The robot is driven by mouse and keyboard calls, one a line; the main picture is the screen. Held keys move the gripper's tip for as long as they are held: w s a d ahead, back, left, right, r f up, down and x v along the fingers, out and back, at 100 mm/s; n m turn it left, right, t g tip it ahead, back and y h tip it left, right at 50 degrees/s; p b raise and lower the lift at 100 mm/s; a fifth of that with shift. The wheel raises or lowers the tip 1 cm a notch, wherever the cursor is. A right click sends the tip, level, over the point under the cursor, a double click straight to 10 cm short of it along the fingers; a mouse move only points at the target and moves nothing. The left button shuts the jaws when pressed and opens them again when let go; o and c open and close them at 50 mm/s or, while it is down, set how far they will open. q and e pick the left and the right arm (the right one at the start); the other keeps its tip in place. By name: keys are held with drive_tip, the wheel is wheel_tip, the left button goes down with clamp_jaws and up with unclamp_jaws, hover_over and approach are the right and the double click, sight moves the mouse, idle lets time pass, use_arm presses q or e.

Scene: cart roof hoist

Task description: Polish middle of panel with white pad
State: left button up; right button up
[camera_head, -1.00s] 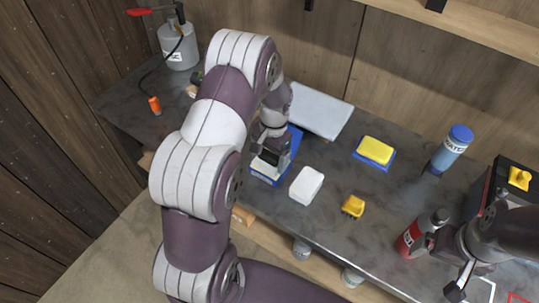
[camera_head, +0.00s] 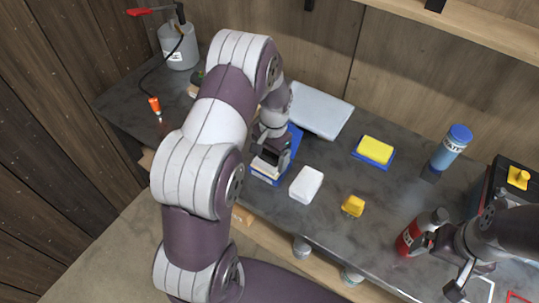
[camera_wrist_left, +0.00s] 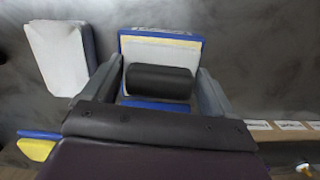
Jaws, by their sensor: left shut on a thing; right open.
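The white pad (camera_head: 306,184) lies on the bench, right of my left gripper in the head view; it is at upper left in the left wrist view (camera_wrist_left: 60,55). The light grey panel (camera_head: 322,108) lies flat behind that gripper, partly covered by my arm. My left gripper (camera_head: 270,155) is shut on a black handle (camera_wrist_left: 160,82), above a blue-edged tray or block (camera_wrist_left: 160,32) with a pale top. Whether the handle is joined to it I cannot tell. My right gripper (camera_head: 438,268) is open beside a red bottle (camera_head: 409,238).
A yellow pad (camera_head: 376,150) sits on a blue tray. A small yellow piece (camera_head: 353,206) lies near the front edge. A blue bottle (camera_head: 451,147) and a dark box (camera_head: 487,190) stand right. A grey sprayer (camera_head: 178,46) stands far left, near an orange-topped item (camera_head: 154,104).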

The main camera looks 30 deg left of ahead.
sight(268, 155)
use_arm(q)
drive_tip(key=shift+f, duration=0.1)
idle(0.3)
wheel_tip(268, 155, up, 7)
drive_tip(key=p, duration=0.6)
drive_tip(key=shift+p, duration=0.35)
